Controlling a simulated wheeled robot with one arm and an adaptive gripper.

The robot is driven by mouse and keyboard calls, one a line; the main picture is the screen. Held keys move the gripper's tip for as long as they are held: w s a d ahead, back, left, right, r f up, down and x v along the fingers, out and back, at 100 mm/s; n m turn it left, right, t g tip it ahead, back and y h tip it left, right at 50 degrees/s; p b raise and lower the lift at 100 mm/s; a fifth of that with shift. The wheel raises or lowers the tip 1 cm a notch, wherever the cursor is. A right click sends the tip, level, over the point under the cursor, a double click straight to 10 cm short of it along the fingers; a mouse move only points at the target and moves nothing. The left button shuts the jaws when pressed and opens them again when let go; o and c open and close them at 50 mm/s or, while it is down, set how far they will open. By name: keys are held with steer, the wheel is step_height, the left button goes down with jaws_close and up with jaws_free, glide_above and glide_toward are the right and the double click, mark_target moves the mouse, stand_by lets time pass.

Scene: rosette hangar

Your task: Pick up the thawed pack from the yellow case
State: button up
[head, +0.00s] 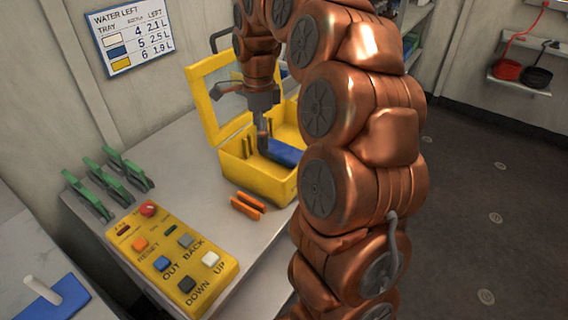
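The yellow case (252,178) stands on the grey bench with its lid raised at the back left. A blue pack (284,152) lies inside, toward the right; my copper arm hides the case's right side and may hide part of the pack. My gripper (263,140) points down into the case, at the left end of the blue pack. Its fingers are small and dark here, so I cannot tell whether they touch or hold the pack. No label or sign of thawing can be read on the pack.
Two orange pieces (248,206) lie before the case. A yellow control box (172,258) with buttons and several green clamps (112,180) stand on the bench's left. A water chart (130,38) hangs on the wall. The floor (470,200) at right is open.

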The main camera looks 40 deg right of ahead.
mark_target(284, 150)
steer(key=w+d+f+m+b, duration=0.1)
steer(key=d+f+m, duration=0.1)
steer(key=d+m, duration=0.1)
steer(key=w+d+f+m+b, duration=0.1)
steer(key=w+d+f+m, duration=0.1)
steer(key=d, duration=0.2)
steer(key=w+d+f+m+b, duration=0.1)
steer(key=d+f+m, duration=0.1)
steer(key=d+m, duration=0.1)
steer(key=shift+w+d+f+m, duration=0.15)
steer(key=shift+w+d+m, duration=0.05)
steer(key=shift+w+m, duration=0.15)
steer(key=shift+d+f, duration=0.1)
steer(key=shift+f, duration=0.3)
steer(key=shift+s+f+p, duration=0.1)
steer(key=shift+f+p, duration=0.7)
steer(key=shift+f, duration=2.7)
steer(key=c, duration=1.5)
step_height(284, 150, up, 10)
steer(key=shift+r+b, duration=0.1)
steer(key=shift+b, duration=0.8)
